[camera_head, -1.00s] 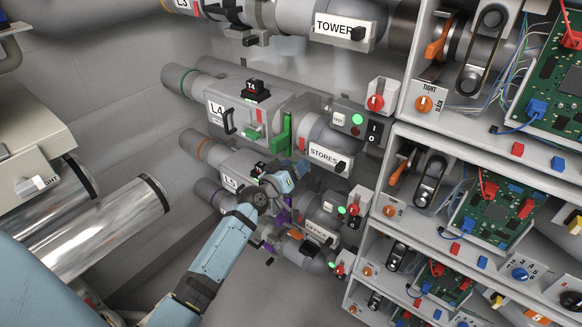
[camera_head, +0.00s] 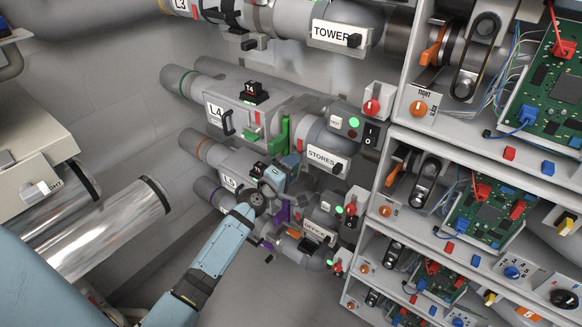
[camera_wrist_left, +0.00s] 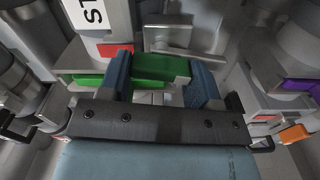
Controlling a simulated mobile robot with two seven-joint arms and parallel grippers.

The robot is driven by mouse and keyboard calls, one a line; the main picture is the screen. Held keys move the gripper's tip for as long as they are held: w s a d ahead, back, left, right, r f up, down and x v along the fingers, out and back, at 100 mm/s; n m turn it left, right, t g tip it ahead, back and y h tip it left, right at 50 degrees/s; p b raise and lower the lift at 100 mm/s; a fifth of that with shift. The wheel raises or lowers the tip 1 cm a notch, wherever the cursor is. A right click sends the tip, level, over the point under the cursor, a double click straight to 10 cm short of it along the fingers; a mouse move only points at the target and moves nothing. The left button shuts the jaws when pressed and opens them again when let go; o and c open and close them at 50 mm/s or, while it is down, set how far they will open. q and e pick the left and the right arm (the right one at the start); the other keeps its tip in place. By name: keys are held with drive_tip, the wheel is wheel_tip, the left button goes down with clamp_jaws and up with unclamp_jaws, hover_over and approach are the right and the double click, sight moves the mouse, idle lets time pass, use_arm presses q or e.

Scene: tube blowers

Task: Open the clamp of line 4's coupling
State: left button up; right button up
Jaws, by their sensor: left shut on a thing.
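Line 4's unit, labelled L4 (camera_head: 216,110), is a grey housing on the wall in the head view. Its coupling carries a green clamp (camera_head: 283,134), standing between the housing and the STORES pipe (camera_head: 322,157). My left gripper (camera_head: 275,174) is just below that clamp, with its arm coming up from the lower left. In the wrist view a green piece (camera_wrist_left: 160,67) lies between the two blue fingers of my left gripper (camera_wrist_left: 160,82), which is shut on it. The join between this piece and the clamp is hidden in the head view. My right gripper is not in view.
The wrist view shows a purple part (camera_wrist_left: 298,86) and an orange part (camera_wrist_left: 294,133) at the right. Shelves with circuit boards (camera_head: 490,217) stand at the right.

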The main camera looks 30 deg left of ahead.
use_arm(q)
drive_tip(key=shift+n, duration=0.9)
drive_tip(key=o, duration=1.3)
drive_tip(key=shift+s, duration=0.1)
drive_tip(key=s, duration=0.9)
drive_tip(key=s+a+b, duration=0.1)
drive_tip(key=s, duration=0.3)
drive_tip(key=shift+s, duration=0.3)
